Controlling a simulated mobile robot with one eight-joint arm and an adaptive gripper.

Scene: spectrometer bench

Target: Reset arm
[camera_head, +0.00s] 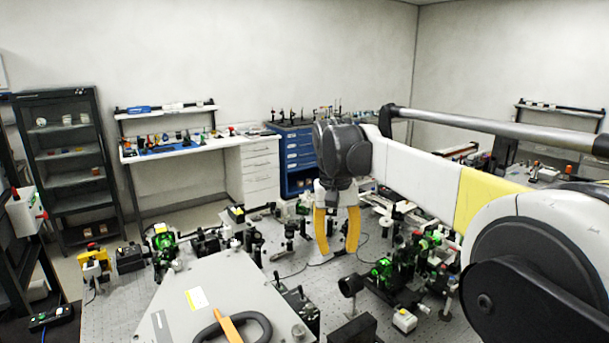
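My gripper (337,251) hangs down over the optical bench (258,283) near the middle of the view. Its two orange fingers are apart, and I see nothing held between them. My arm reaches in from the right edge, with white and yellow links and a dark wrist joint above the gripper. How high the fingertips are above the bench surface is hard to tell.
Green-lit optics (165,242) stand on the left of the bench, more (395,270) right of the gripper. A grey flat housing (170,318) with a black handle lies in front. A blue drawer cabinet (298,160), white drawers (259,172) and dark shelving (68,160) stand behind.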

